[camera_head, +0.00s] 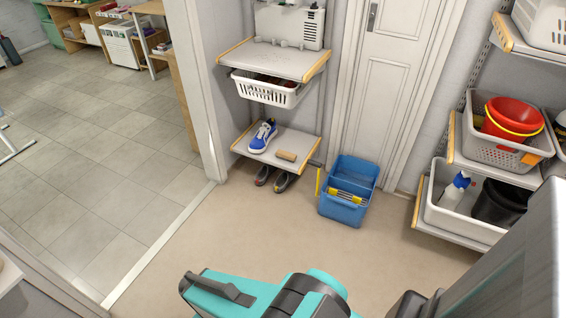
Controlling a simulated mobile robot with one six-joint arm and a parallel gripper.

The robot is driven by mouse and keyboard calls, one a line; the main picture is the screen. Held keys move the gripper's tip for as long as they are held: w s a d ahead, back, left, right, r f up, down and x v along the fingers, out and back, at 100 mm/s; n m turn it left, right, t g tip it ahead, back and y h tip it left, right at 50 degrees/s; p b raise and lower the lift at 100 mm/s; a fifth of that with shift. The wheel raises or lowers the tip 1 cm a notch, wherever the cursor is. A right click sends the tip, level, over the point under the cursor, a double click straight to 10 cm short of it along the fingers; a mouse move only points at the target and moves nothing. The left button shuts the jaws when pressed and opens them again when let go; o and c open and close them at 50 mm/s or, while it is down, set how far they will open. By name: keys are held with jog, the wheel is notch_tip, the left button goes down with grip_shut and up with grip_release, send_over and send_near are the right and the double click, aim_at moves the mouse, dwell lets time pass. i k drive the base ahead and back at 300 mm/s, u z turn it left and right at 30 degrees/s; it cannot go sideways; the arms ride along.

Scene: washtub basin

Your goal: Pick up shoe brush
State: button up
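The shoe brush appears to be the small light-brown wooden block (287,156) on the low shelf (291,141) against the back wall. It lies flat near the shelf's front right edge. A blue and white shoe (262,136) stands to its left on the same shelf. The brush is small here, and its bristles cannot be made out. Teal and dark grey parts of my arm fill the bottom middle of the view, well apart from the shelf. My gripper's fingers do not show.
Dark shoes (273,178) stand on the floor under the low shelf. A blue mop bucket (347,190) stands just right of it. A white basket (265,90) hangs above. Shelves with baskets (480,150) line the right. The beige floor (200,250) in front is clear.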

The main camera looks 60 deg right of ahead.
aim_at(288, 157)
jog(key=z, duration=0.6)
jog(key=i, duration=1)
jog(key=u, duration=0.2)
jog(key=k, duration=0.9)
jog(key=z, duration=0.25)
jog(key=i, duration=0.4)
jog(key=u, duration=0.15)
